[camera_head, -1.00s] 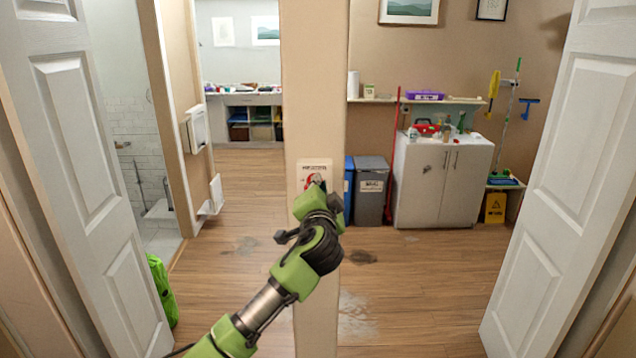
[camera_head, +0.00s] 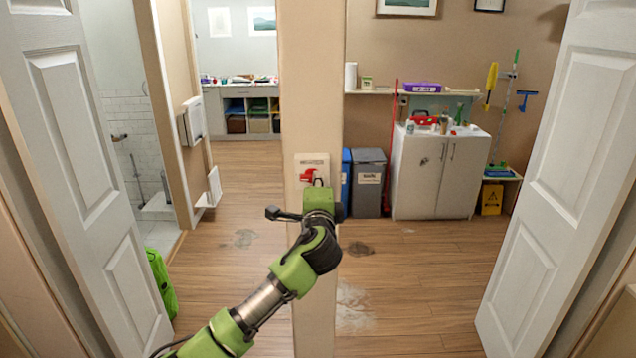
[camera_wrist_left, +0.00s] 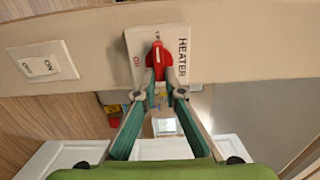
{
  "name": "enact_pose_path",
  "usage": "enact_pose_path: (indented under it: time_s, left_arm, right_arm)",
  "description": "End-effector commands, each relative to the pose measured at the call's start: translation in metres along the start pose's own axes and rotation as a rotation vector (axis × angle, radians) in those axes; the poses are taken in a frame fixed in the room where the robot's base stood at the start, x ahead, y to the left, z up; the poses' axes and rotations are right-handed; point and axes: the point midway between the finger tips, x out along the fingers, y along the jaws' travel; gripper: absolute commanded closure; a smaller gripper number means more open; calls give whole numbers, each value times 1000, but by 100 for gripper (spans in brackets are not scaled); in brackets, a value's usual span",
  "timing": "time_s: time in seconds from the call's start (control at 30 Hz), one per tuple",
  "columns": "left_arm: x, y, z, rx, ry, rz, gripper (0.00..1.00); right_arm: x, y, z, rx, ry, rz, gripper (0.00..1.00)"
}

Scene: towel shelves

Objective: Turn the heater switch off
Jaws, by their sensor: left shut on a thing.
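The heater switch plate (camera_head: 318,160) is a pale panel on the post in the middle of the head view. Its red knob (camera_head: 306,175) shows with its end toward the left. In the left wrist view the plate (camera_wrist_left: 183,76) carries the word HEATER, and the red knob (camera_wrist_left: 158,62) points to the top of the picture, toward a small dark mark. My left gripper (camera_head: 319,184) is at the plate. In the wrist view its fingertips (camera_wrist_left: 159,92) are shut on the knob's near end, one on each side. My right gripper is not in view.
A second white switch (camera_wrist_left: 42,64) with ON and OFF marks is beside the plate in the wrist view. White doors stand open at the left (camera_head: 85,180) and right (camera_head: 560,170). Bins (camera_head: 368,185) and a white cabinet (camera_head: 437,175) are behind the post. The floor between is mostly clear.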

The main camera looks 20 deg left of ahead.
Motion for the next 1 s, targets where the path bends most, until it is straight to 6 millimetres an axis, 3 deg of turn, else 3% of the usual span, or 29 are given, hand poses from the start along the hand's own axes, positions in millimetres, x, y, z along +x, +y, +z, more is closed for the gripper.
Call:
enact_pose_path:
  time_s: [0.47, 0.5, 0.57, 1.0]
  left_arm:
    - [0, 3, 0, 16, 0, 5, 100]
    - [0, 3, 0, 16, 0, 5, 85]
    - [0, 3, 0, 16, 1, 5, 74]
    - [-7, 1, -1, 13, 2, 1, 74]
  right_arm:
    - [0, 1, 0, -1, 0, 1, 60]
    - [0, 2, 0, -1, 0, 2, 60]
    - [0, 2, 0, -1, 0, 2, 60]
    - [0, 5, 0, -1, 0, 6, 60]
